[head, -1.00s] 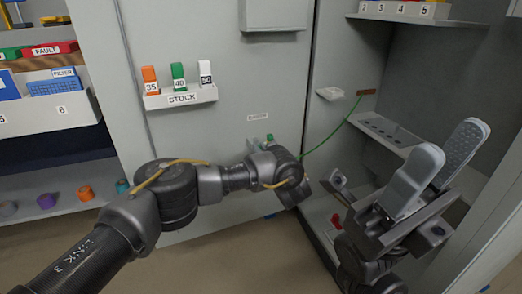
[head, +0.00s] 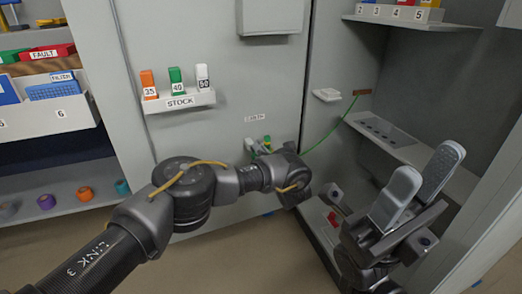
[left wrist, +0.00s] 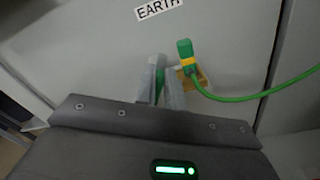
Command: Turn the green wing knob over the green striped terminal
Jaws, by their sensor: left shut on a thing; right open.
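My left gripper (left wrist: 160,82) is shut on the green wing knob (left wrist: 160,88), which shows only as a green sliver between the grey fingers. In the head view the left gripper (head: 257,146) is at the grey panel, partly hidden behind its own wrist. A green plug with a yellow band (left wrist: 187,54) sits on a brass-coloured terminal (left wrist: 203,79) just right of the fingers. The plug also shows small in the head view (head: 267,139). Any stripes on the terminal cannot be made out. My right gripper (head: 428,162) is open and empty, its fingers pointing up.
An EARTH label (left wrist: 159,9) is above the terminal. A green cable (left wrist: 262,92) runs right from the plug into the open cabinet. A STOCK holder (head: 180,102) with orange, green and white blocks is up left. A shelf (head: 400,150) is behind the right gripper.

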